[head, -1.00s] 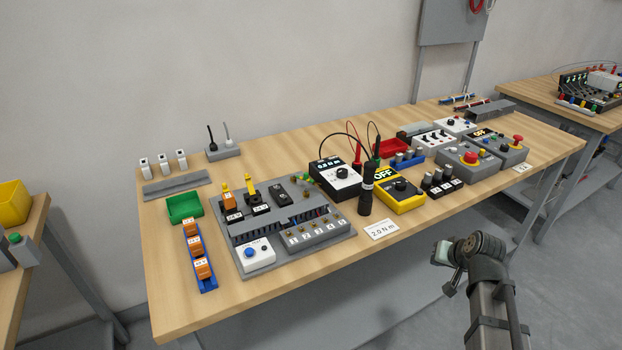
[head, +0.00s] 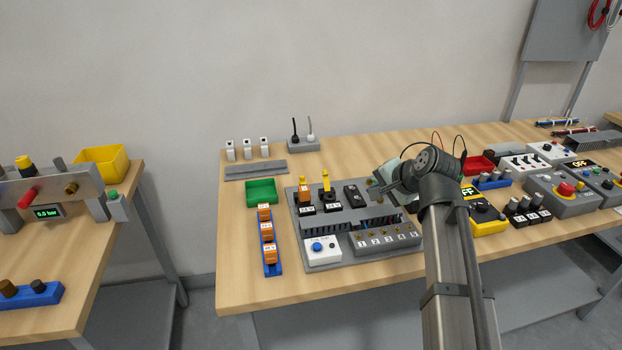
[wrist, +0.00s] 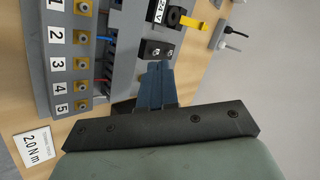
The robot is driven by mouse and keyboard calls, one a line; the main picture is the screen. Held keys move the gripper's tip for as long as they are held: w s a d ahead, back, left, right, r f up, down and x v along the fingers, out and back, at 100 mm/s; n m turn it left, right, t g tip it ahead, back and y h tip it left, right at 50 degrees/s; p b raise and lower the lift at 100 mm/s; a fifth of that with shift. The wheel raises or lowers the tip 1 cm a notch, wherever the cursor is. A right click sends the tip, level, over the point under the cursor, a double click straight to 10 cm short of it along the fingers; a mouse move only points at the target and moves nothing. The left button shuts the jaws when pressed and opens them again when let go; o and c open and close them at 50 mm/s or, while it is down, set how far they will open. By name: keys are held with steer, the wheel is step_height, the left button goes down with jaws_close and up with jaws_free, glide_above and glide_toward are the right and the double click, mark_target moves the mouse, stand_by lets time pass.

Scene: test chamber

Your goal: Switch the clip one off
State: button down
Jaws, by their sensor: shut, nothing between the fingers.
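I cannot tell for certain which device is the clip one. The yellow meter (head: 489,226) with a dark dial stands right of my arm in the head view; the visible part of its display reads "FF". Thin leads, one with a black end (head: 460,157), rise behind my arm. The white-faced black meter seen earlier is now hidden behind my arm. My gripper (head: 374,184) is over the right part of the grey terminal board (head: 329,265).
Numbered terminals (head: 387,238) line the board's front. A green tray (head: 261,191) and a blue rail (head: 268,259) with orange modules are left. Control boxes with knobs (head: 566,190) crowd the right. The table's front left is clear.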

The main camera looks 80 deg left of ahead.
steer(key=s+a+r+m+g, duration=0.1)
steer(key=s+a+r, duration=0.2)
steer(key=s, duration=0.5)
steer(key=shift+s+r, duration=0.2)
steer(key=shift+s, duration=0.05)
glide_toward(304, 181)
step_height(304, 181, down, 4)
steer(key=shift+s+a, duration=0.3)
steer(key=shift+a, duration=0.35)
steer(key=shift+s+a, duration=0.3)
steer(key=shift+a, duration=0.35)
steer(key=shift+s+a, duration=0.3)
steer(key=shift+a, duration=0.35)
steer(key=shift+a+h, duration=0.15)
steer(key=shift+h, duration=0.15)
